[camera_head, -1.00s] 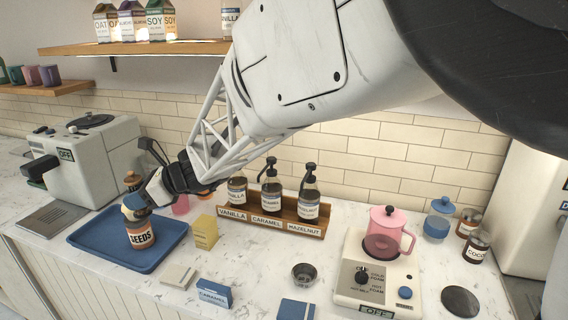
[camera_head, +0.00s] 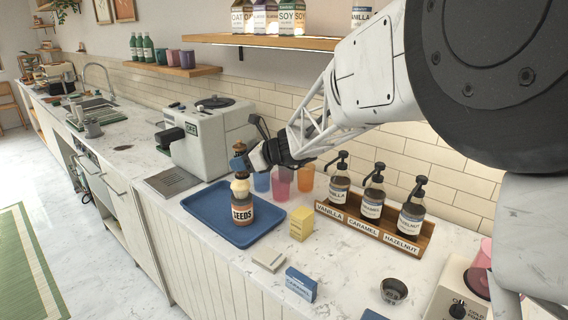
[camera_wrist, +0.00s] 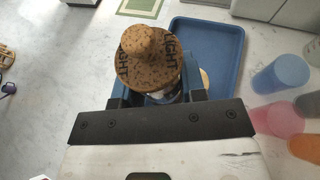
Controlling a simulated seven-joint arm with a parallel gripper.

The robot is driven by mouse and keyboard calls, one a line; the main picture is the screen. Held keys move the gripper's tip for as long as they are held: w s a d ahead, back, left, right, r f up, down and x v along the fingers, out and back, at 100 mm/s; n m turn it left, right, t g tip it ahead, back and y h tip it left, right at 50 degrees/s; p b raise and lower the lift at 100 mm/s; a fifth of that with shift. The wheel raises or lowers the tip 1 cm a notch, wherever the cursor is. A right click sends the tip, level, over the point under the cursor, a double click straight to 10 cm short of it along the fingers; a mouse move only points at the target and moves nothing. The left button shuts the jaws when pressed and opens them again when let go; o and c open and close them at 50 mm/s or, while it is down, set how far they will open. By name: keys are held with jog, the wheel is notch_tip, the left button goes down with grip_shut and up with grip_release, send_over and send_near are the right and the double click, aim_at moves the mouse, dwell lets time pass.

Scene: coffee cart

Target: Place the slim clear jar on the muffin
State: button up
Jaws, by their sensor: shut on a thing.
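My gripper (camera_head: 243,163) is shut on the slim clear jar, whose speckled cork lid (camera_wrist: 150,62) with dark lettering fills the middle of the wrist view. In the head view the cork knob (camera_head: 240,147) shows above the blue fingers, which hide most of the jar's body. The pale muffin (camera_head: 240,187) is directly below the fingers and appears to sit on top of the jar labelled SEEDS (camera_head: 242,212). That stack stands on the blue tray (camera_head: 212,222). I cannot tell whether the held jar touches the muffin. In the wrist view the cork lid hides most of the stack.
Blue, pink (camera_head: 281,183) and orange (camera_head: 306,178) cups stand behind the tray. A yellow box (camera_head: 301,224) is to its right, then a wooden rack of syrup bottles (camera_head: 372,226). A white coffee machine (camera_head: 210,140) stands behind left. The tray's left part is bare.

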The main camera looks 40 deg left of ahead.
jog(key=shift+w+a+f, duration=0.1)
jog(key=shift+w+a, duration=0.5)
jog(key=shift+a, duration=0.35)
jog(key=shift+w+a+f, duration=0.1)
jog(key=shift+w+a, duration=0.5)
jog(key=shift+a, duration=0.35)
jog(key=shift+f, duration=1.75)
jog(key=shift+f, duration=0.1)
jog(key=o, duration=1)
jog(key=shift+o, duration=0.2)
jog(key=shift+w+d+r, duration=0.1)
jog(key=shift+d+r, duration=0.2)
jog(key=shift+d, duration=0.05)
jog(key=v, duration=1.1)
